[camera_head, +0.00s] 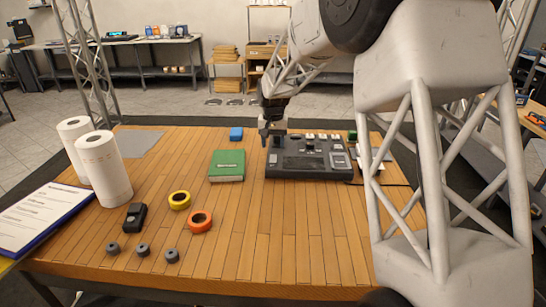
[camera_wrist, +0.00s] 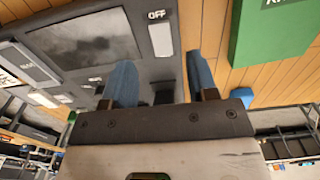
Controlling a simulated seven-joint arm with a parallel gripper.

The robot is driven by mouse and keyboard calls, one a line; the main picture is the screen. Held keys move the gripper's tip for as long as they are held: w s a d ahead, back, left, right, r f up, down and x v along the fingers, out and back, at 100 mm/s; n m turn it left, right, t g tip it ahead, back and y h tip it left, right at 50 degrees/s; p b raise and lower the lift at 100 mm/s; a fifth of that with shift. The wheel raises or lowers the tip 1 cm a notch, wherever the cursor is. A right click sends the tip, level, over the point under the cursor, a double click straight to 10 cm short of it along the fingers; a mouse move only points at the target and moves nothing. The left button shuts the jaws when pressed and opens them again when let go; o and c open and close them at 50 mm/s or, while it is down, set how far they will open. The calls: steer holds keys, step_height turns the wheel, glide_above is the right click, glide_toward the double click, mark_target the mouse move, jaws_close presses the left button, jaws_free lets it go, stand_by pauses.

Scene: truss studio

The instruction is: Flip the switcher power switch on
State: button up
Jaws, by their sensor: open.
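The switcher (camera_head: 308,170) is a dark console with light buttons along its back, lying on the wooden table right of centre. In the wrist view its dark panel (camera_wrist: 85,75) fills the left and middle. A small white rectangular piece (camera_wrist: 161,39), which looks like the power switch, sits by a printed "OFF" label (camera_wrist: 157,15) near the panel's edge. My gripper (camera_head: 272,135) is at the switcher's back left corner. In the wrist view my gripper (camera_wrist: 161,80) has its two blue fingers apart, with nothing held between them. Contact with the switch cannot be told.
A green book (camera_head: 227,165) lies left of the switcher; it also shows in the wrist view (camera_wrist: 275,35). The front right tabletop is clear.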

mark_target(273, 160)
steer(key=shift+f, duration=3)
steer(key=c, duration=0.9)
steer(key=shift+w+g, duration=0.15)
steer(key=shift+g, duration=0.65)
steer(key=shift+r, duration=0.1)
steer(key=o, duration=0.9)
